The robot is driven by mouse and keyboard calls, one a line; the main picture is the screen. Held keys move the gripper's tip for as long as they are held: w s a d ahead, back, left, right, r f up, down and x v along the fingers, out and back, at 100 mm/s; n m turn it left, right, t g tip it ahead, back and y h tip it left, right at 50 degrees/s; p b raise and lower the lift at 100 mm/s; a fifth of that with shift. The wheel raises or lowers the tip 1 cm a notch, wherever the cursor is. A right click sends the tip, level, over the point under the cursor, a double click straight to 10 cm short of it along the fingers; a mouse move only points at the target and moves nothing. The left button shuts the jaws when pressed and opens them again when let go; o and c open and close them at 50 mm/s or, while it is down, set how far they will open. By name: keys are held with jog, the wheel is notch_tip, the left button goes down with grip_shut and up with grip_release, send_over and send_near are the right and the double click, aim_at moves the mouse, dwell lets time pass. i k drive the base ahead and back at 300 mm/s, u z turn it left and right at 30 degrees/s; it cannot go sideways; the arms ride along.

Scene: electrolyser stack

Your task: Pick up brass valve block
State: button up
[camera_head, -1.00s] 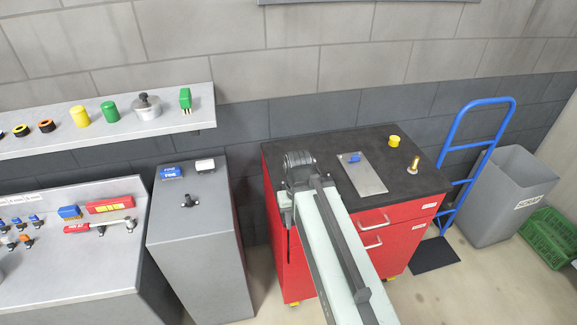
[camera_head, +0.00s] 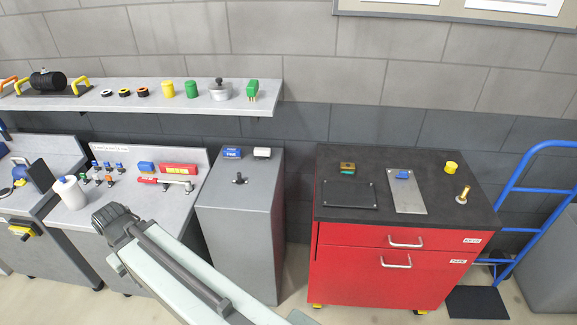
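A small brass-coloured block with a green part at its lower edge (camera_head: 347,168) sits on the black top of the red cabinet, near the back left; it looks like the brass valve block. A brass fitting with an upright stem (camera_head: 462,196) stands near the right edge of the same top. My arm reaches from the bottom of the picture up and left, ending in a dark joint in front of the left bench, well left of the cabinet. My gripper's fingers do not show, so its state is hidden.
The black cabinet top (camera_head: 440,207) also holds a dark plate (camera_head: 348,195), a grey plate (camera_head: 411,200) with a blue part, and a yellow cylinder (camera_head: 451,167). A tall grey cabinet (camera_head: 238,222) stands between bench and red cabinet. A blue hand truck (camera_head: 513,185) stands at right.

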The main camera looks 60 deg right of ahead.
aim_at(345, 168)
jog(key=u, duration=1.35)
jog(key=k, duration=1.8)
jog(key=z, duration=1.15)
jog(key=i, duration=1.5)
jog(key=u, duration=0.05)
